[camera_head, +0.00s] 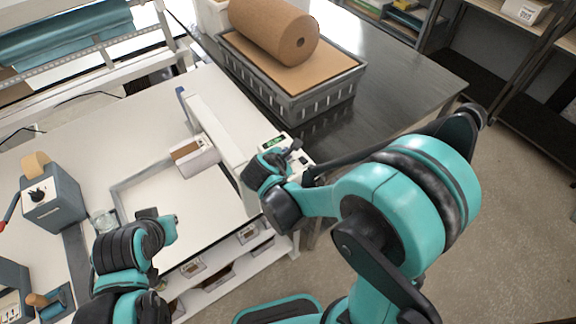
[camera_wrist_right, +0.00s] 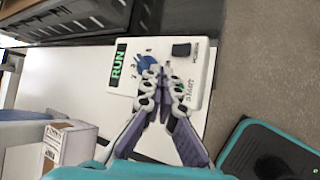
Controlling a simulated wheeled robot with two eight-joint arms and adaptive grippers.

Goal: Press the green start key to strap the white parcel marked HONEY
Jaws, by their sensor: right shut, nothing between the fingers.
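The white parcel (camera_head: 201,161) sits on the white bench against the upright white wall of the strapping machine (camera_head: 222,130); I cannot read its marking. A white box with a brown strip also shows at the left of the right wrist view (camera_wrist_right: 58,150). The control panel (camera_wrist_right: 195,66) has a green lit RUN display (camera_wrist_right: 119,64), a blue knob and a "start" label. My right gripper (camera_wrist_right: 160,72) is shut and empty, its fingertips over the panel and largely hiding the start key. My left gripper (camera_head: 163,222) hangs over the bench's front part, its fingers unclear.
A grey crate (camera_head: 290,108) with a brown paper roll (camera_head: 274,30) stands on the dark table behind the machine. A grey device (camera_head: 50,202) with a tape roll stands at the left. Shelves line the back right. Open floor lies at the right.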

